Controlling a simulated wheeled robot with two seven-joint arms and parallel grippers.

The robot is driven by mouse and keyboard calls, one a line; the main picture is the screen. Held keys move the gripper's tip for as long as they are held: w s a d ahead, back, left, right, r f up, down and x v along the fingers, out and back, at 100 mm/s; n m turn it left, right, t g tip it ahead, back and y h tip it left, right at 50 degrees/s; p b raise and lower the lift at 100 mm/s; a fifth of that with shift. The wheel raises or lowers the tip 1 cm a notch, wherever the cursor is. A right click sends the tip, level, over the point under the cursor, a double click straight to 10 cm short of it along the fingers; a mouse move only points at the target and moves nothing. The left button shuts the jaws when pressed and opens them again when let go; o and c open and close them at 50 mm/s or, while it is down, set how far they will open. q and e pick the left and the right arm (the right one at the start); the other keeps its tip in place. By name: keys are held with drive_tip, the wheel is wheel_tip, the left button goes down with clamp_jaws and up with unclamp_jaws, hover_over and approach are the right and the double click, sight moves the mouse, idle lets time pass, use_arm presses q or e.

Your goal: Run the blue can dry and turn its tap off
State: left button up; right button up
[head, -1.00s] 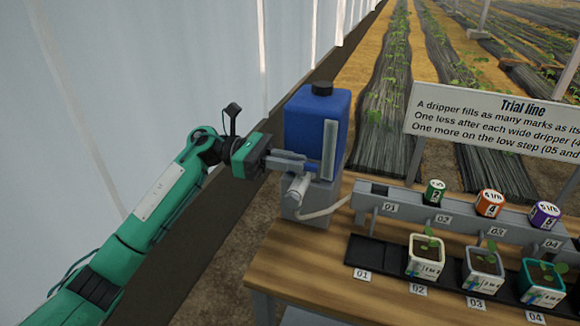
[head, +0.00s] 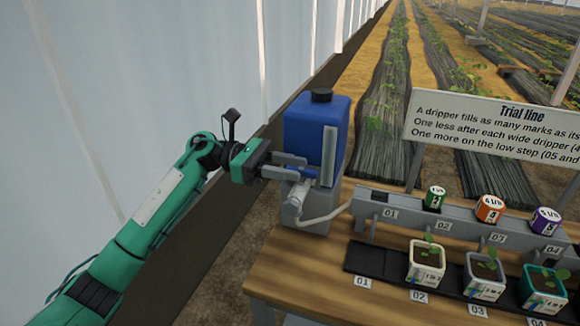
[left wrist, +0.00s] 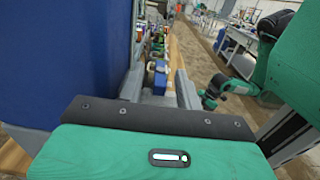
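The blue can (head: 303,128) with a black cap stands upright on a grey base (head: 316,205) at the table's left end. Its level strip (head: 329,157) is pale, with no clear liquid level. A blue tap handle (head: 306,173) shows above a pale outlet fitting (head: 297,196). My left gripper (head: 300,169) is at the tap, its fingers apart on either side of the handle. In the left wrist view my fingers (left wrist: 160,88) are also spread, with the can (left wrist: 60,60) close on the left. A green arm with a dark end (left wrist: 213,92), apparently my right, shows small there; its fingers are unclear.
A pale hose (head: 325,217) runs from the outlet to the grey rail (head: 400,213). Green (head: 435,198), orange (head: 490,208) and purple (head: 545,220) drippers sit on the rail, above potted seedlings (head: 427,262). A sign (head: 490,125) stands behind. The table's front left (head: 300,270) is clear.

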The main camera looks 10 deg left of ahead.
use_arm(q)
drive_tip(key=w+a+b, duration=0.1)
drive_tip(key=w+a, duration=0.1)
drive_tip(key=a, duration=1.1)
drive_tip(key=shift+w+a, duration=0.2)
use_arm(e)
drive_tip(key=shift+w+a+r+t, duration=0.15)
drive_tip(key=shift+a+r+t, duration=0.25)
drive_tip(key=shift+r, duration=0.15)
use_arm(q)
drive_tip(key=shift+d, duration=0.1)
use_arm(e)
drive_tip(key=shift+w, duration=0.1)
